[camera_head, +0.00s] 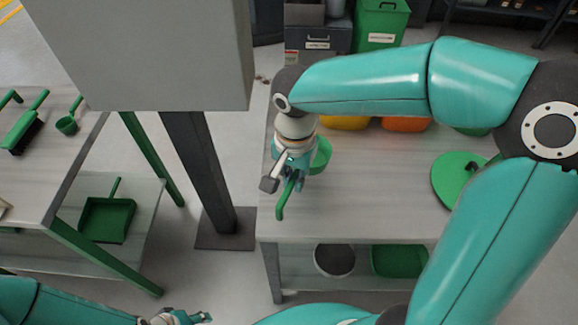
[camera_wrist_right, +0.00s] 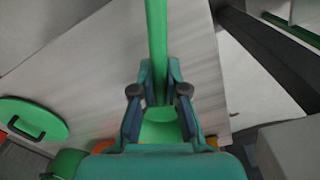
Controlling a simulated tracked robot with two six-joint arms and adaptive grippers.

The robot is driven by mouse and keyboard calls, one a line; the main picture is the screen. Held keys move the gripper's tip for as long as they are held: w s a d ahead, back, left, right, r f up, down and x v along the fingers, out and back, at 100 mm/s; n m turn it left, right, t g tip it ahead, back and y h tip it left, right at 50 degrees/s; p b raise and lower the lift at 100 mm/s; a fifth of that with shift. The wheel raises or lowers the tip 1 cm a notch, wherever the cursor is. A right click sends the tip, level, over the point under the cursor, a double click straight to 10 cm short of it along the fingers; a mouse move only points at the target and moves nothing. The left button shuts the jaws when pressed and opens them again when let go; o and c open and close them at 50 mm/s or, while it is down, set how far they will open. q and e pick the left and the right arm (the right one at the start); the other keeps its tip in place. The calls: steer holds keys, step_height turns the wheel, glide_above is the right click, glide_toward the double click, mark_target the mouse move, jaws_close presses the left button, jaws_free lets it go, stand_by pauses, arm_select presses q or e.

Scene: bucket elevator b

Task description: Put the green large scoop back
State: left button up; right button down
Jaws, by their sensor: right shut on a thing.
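The green large scoop (camera_head: 321,155) is in my right gripper (camera_head: 289,181), over the left end of the right-hand table (camera_head: 370,190). The gripper is shut on its handle, whose free end points toward the front edge in the head view. In the right wrist view the handle (camera_wrist_right: 156,40) runs up between the two fingers (camera_wrist_right: 160,90), and the bowl (camera_wrist_right: 160,130) is partly hidden by the gripper. I cannot tell whether the scoop touches the table. My left gripper (camera_head: 188,318) shows only partly at the bottom edge of the head view.
A round green lid (camera_head: 450,178) lies at the table's right; yellow and orange containers (camera_head: 405,124) stand behind my arm. A dark post (camera_head: 200,170) under a grey box (camera_head: 150,50) separates this table from the left one, which holds a small green scoop (camera_head: 67,125) and a brush (camera_head: 22,132).

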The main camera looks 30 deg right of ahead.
steer(key=shift+f+b, duration=0.45)
steer(key=shift+f, duration=0.15)
steer(key=shift+s+d+f+b, duration=0.1)
steer(key=shift+f+b, duration=1.85)
steer(key=shift+f, duration=0.75)
steer(key=shift+f+b, duration=0.55)
steer(key=c, duration=1.1)
jaws_free()
steer(key=shift+r, duration=0.1)
